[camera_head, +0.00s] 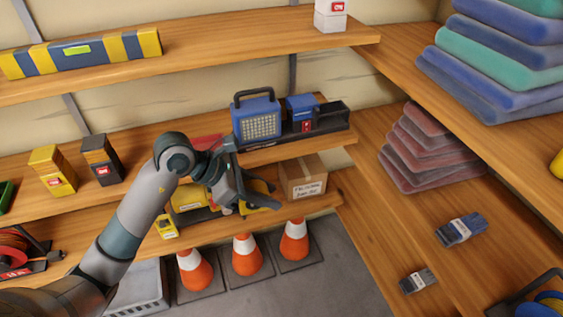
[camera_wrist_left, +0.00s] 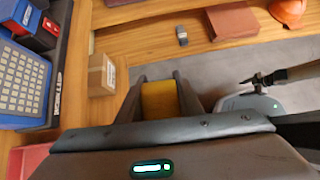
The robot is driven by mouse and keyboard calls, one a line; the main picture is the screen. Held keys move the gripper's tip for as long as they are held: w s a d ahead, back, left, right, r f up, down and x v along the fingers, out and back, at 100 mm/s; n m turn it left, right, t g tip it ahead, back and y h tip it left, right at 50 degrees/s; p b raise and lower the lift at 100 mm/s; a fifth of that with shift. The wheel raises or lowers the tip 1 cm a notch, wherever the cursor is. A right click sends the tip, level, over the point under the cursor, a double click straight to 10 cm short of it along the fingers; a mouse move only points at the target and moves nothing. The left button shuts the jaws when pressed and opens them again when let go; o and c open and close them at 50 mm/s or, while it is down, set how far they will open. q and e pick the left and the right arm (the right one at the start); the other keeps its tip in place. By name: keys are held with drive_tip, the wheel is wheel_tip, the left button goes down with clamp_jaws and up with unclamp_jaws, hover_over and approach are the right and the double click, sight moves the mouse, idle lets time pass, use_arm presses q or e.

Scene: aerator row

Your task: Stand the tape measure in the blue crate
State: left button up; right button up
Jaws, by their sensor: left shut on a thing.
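My left gripper (camera_head: 245,203) hangs in front of the lower shelf in the head view and is shut on a yellow thing, which I take to be the tape measure. The yellow tape measure (camera_wrist_left: 160,101) shows between the two dark fingers in the wrist view, and its far side and markings are hidden. I cannot make out a blue crate in either view. A small dark shape at the right of the wrist view looks like my right gripper (camera_wrist_left: 258,79); its fingers are too small to read.
A blue work light (camera_head: 257,122) and a blue box (camera_head: 301,107) stand on the middle shelf. A cardboard box (camera_head: 302,180) sits on the lower shelf, right of the gripper. Several orange cones (camera_head: 246,256) stand below. The right-hand shelf has bare wood around a dark blue bundle (camera_head: 461,229).

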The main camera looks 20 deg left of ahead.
use_arm(q)
drive_tip(key=s+a+f+n, duration=0.1)
drive_tip(key=s+a+f, duration=0.2)
drive_tip(key=s+f, duration=0.2)
drive_tip(key=shift+s+a+f+t+y, duration=0.3)
drive_tip(key=shift+a+f, duration=0.1)
drive_tip(key=shift+f, duration=0.2)
